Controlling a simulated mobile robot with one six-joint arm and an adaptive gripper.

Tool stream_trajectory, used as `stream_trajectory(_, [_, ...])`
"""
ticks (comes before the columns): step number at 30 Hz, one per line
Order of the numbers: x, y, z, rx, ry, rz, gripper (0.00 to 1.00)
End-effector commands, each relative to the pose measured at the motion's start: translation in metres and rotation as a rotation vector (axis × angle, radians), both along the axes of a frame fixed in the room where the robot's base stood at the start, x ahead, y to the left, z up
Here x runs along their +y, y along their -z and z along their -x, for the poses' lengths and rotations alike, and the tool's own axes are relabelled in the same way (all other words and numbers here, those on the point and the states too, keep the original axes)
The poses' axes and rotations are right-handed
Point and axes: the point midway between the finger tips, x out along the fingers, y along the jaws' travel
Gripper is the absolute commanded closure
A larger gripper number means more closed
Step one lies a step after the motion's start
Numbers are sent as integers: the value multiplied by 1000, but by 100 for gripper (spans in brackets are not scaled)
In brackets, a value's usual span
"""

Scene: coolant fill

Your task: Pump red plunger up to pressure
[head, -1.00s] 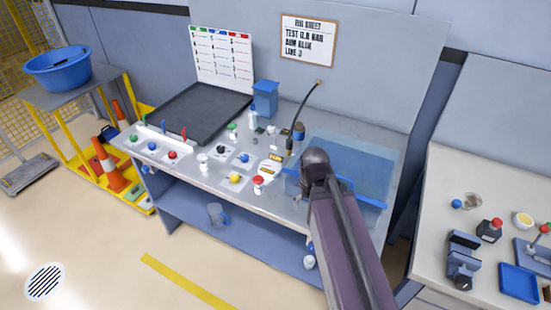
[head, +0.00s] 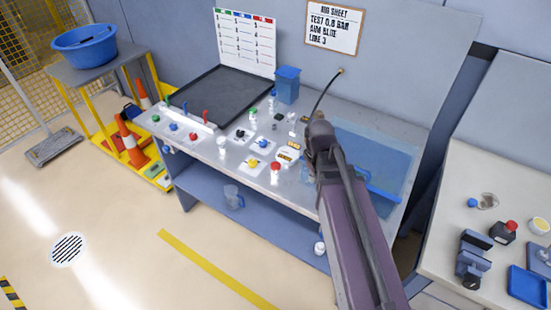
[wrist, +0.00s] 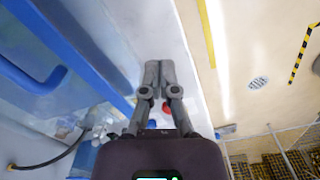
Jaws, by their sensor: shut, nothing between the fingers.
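Several small red-topped parts stand on the bench in the head view; I cannot tell for sure which is the plunger. The clearest is a white body with a red top (head: 275,168) near the front edge, left of my arm. Another red knob (head: 194,136) sits further left. In the wrist view my gripper (wrist: 158,68) has its fingers together and empty, against the bench's pale surface. A small red round part (wrist: 167,107) shows between the finger linkages, apart from the fingertips. My gripper's fingers do not show in the head view.
A blue translucent tray (head: 372,160) lies behind my arm, with a black hose (head: 325,90) near it. A blue bin (head: 288,85), dark tray (head: 222,95) and yellow-topped part (head: 252,163) are on the bench. A rig sheet (head: 333,27) hangs behind. Floor in front is clear.

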Motion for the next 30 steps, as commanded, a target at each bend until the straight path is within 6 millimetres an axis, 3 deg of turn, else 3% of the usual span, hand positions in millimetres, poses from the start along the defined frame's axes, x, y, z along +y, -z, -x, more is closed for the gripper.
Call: stream_trajectory(30, [71, -51, -93, 0, -1231, -1, 100])
